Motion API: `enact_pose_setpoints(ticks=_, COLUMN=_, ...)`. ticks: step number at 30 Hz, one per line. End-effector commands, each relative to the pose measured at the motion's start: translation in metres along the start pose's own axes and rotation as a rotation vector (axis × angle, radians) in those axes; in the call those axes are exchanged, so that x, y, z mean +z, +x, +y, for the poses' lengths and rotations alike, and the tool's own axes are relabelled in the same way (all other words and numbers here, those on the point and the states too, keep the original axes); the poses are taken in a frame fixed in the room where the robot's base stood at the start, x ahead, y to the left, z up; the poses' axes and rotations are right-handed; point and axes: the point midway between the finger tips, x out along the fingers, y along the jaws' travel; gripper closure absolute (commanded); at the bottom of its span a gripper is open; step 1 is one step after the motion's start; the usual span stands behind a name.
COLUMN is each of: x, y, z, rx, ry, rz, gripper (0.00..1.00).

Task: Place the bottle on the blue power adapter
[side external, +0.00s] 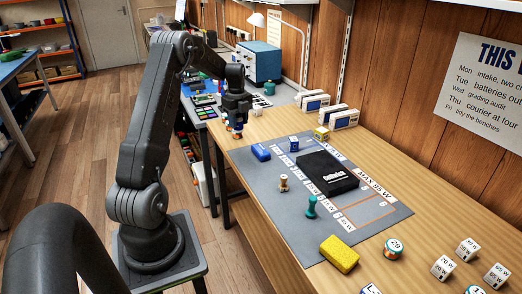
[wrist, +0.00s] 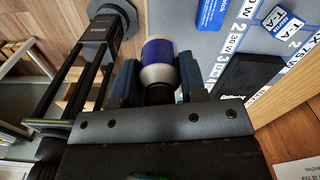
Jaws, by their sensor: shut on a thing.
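My gripper (side external: 236,122) is shut on a bottle (side external: 237,133) with a blue band and pale ends. It holds the bottle above the table end, left of the grey mat's far corner. In the wrist view the bottle (wrist: 158,62) sits between both fingers, and a dark part of it shows near the palm. The blue power adapter appears to be the small blue cube with white labels (side external: 293,144), on the far part of the mat, right of my gripper and apart from it. It also shows at the upper right of the wrist view (wrist: 283,22).
On the grey mat (side external: 276,213) lie a blue block (side external: 261,152), a black box (side external: 325,172), a wooden figure (side external: 283,183) and a teal figure (side external: 311,207). A yellow cube (side external: 321,133) and white boxes (side external: 343,118) stand behind. A yellow sponge (side external: 340,253) lies in front.

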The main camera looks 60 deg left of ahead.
Motion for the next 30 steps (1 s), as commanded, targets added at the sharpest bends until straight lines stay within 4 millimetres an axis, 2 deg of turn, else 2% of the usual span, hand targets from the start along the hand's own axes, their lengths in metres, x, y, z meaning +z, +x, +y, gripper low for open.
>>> enact_pose_setpoints(ticks=3, x=0.017, y=-0.001, z=0.010, rx=0.001, ry=-0.018, rz=0.001, gripper=0.84)
enact_pose_setpoints(ticks=6, x=0.017, y=0.002, z=0.006, rx=0.001, ry=-0.019, rz=0.001, gripper=0.84)
enact_pose_setpoints(ticks=21, x=-0.035, y=0.061, z=-0.076, rx=0.000, ry=-0.019, rz=0.000, gripper=0.84)
enact_pose_setpoints(ticks=25, x=-0.040, y=0.067, z=-0.085, rx=0.000, ry=-0.020, rz=0.000, gripper=0.84)
enact_pose_setpoints(ticks=30, x=-0.041, y=0.077, z=-0.086, rx=0.002, ry=-0.022, rz=0.001, gripper=0.84)
